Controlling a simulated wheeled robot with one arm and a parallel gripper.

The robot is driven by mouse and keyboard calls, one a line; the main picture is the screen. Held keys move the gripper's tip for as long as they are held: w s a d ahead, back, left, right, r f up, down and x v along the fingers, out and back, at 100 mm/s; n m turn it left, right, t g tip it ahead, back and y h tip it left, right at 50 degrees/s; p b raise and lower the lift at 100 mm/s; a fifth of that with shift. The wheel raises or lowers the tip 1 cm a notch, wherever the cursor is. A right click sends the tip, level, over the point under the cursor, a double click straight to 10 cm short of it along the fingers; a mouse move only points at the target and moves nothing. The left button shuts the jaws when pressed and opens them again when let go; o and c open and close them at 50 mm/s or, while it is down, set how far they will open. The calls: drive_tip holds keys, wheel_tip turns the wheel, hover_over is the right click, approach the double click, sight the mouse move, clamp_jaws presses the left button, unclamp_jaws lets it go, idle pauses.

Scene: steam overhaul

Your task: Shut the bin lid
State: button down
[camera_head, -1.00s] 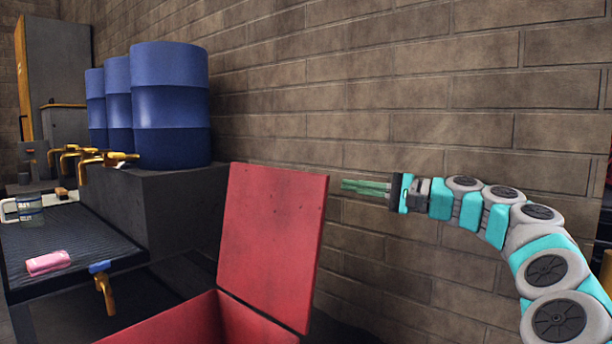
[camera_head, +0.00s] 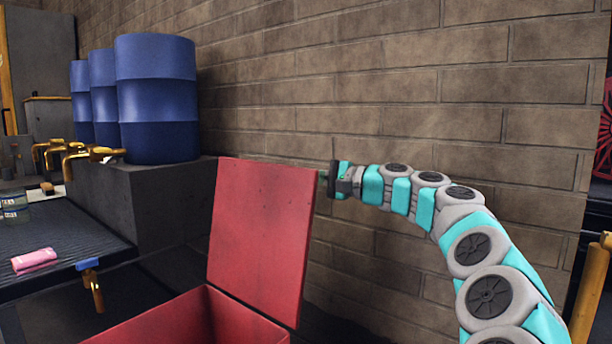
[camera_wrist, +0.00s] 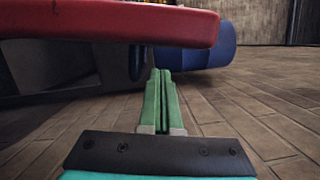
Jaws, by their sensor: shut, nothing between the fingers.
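The red bin (camera_head: 190,318) stands low in the front, and its red lid (camera_head: 262,235) is raised upright, open, near the brick wall. My gripper (camera_head: 323,177) is at the right edge of the lid, near its top corner, with the fingers mostly hidden behind the lid. In the wrist view the green fingers of my gripper (camera_wrist: 163,88) are shut together and empty. The lid's edge (camera_wrist: 120,22) crosses the top of that view, close to the fingertips. I cannot tell whether the fingers touch the lid.
The brick wall (camera_head: 400,100) runs behind the lid and arm. Blue barrels (camera_head: 158,100) stand on a grey block at left, with brass taps (camera_head: 95,153). A dark bench (camera_head: 60,240) holds a pink cloth (camera_head: 34,260) and a jar (camera_head: 14,206).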

drive_tip(key=shift+s+a+r, duration=0.2)
drive_tip(key=shift+s+a, duration=0.4)
drive_tip(key=shift+s, duration=0.15)
